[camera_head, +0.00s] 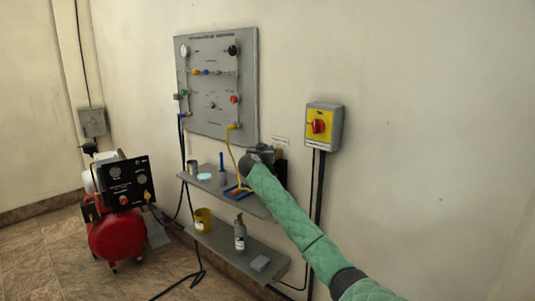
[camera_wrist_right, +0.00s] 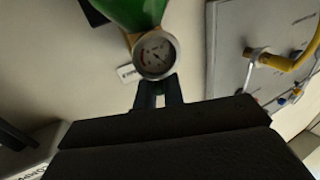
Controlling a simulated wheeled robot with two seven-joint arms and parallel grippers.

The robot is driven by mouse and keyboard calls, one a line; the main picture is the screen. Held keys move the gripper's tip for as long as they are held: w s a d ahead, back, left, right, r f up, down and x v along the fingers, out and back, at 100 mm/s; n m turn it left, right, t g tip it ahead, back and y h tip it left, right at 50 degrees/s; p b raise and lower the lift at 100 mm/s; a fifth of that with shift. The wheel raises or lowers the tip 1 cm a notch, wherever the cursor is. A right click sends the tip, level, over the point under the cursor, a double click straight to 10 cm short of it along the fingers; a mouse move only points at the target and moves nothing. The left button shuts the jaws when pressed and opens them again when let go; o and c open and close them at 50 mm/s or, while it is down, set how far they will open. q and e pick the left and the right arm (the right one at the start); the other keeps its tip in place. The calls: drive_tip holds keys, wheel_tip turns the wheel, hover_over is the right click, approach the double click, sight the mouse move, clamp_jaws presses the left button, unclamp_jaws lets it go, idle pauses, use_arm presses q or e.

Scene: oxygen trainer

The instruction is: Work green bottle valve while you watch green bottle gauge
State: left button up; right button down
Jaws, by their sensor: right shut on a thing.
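In the right wrist view, the green bottle (camera_wrist_right: 138,12) shows at the top edge, with a brass-coloured part at its neck. The green bottle gauge (camera_wrist_right: 155,55) is a round white dial in a metal rim with red marks on its left side; its reading is too small to tell surely. My right gripper (camera_wrist_right: 160,92) is shut on the green bottle valve, just below the gauge in that picture; the fingers hide the valve. In the head view, my right gripper (camera_head: 262,156) is above the right end of the upper shelf and covers most of the bottle. My left gripper is out of view.
A grey wall panel (camera_head: 215,105) with gauges, valves and a yellow hose stands behind the upper shelf (camera_head: 205,183). A lower shelf (camera_head: 215,243) holds a yellow cup and a grey bottle. A yellow-and-red switch box (camera_head: 323,127) is right. A red compressor (camera_head: 115,235) stands left.

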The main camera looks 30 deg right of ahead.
drive_tip(key=shift+n+t+y, duration=0.6)
drive_tip(key=shift+t, duration=0.1)
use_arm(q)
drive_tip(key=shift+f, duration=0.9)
use_arm(e)
drive_tip(key=shift+n+t+y, duration=0.3)
drive_tip(key=shift+y, duration=0.1)
drive_tip(key=shift+n+t+y, duration=0.4)
drive_tip(key=shift+y, duration=0.1)
drive_tip(key=c, duration=1.5)
unclamp_jaws()
